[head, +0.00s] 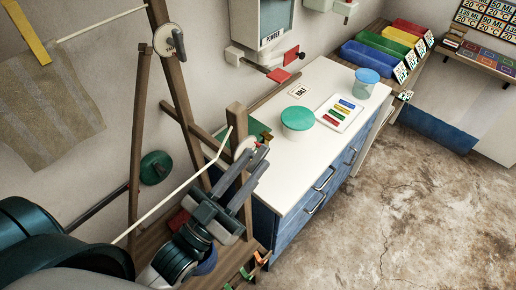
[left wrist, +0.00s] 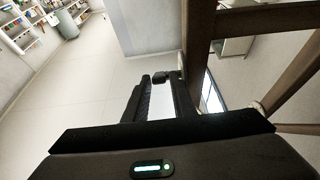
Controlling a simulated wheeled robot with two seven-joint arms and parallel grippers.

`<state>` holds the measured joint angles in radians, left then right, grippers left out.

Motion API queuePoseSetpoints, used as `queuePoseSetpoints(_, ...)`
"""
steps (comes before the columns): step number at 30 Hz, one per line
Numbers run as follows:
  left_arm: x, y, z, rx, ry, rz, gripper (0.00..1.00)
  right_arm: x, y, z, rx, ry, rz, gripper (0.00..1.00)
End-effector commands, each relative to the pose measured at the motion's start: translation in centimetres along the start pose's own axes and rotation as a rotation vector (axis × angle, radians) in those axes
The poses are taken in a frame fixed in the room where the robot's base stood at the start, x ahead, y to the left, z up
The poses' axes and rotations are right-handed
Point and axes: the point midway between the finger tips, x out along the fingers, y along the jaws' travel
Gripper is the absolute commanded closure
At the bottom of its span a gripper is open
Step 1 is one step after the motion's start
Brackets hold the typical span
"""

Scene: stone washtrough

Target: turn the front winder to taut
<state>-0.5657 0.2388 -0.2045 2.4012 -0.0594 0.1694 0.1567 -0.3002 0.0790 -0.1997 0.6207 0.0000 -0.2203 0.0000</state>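The front winder, a pale disc (head: 245,148), sits on a wooden post just beyond the fingertips of my left gripper (head: 257,156). A thin white line (head: 170,196) slants from the post top down to the lower left. My left fingers stand apart in the left wrist view (left wrist: 160,90), with a small dark piece (left wrist: 160,77) at their tips; I cannot tell whether they touch it. The gripper partly hides the winder and its handle. A second, similar winder (head: 168,40) with a dark handle is on the rear post. My right gripper is not in view.
Wooden frame posts (head: 140,135) stand close beside my left arm. A white-topped blue cabinet (head: 325,155) with a green-lidded tub (head: 298,118) is to the right. Coloured bins (head: 380,45) line the back. The floor at right is clear.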

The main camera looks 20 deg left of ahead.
Motion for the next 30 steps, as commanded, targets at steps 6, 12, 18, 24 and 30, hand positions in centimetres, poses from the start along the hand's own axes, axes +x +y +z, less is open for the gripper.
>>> queuePoseSetpoints(6,2.2,0.0,-0.1,0.000,0.000,0.000,0.77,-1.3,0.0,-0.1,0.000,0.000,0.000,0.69)
queuePoseSetpoints(12,2.8,0.0,0.0,0.000,-0.001,0.000,0.77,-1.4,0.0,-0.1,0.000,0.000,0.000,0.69)
queuePoseSetpoints(18,2.8,0.0,0.1,0.000,-0.001,0.000,0.77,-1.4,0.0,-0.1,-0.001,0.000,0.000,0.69)
queuePoseSetpoints(24,2.8,0.0,0.1,0.000,-0.001,0.000,1.00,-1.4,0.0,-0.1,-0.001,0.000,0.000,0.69)
queuePoseSetpoints(30,2.7,0.0,0.1,0.000,0.004,0.000,1.00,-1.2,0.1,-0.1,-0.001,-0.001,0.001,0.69)
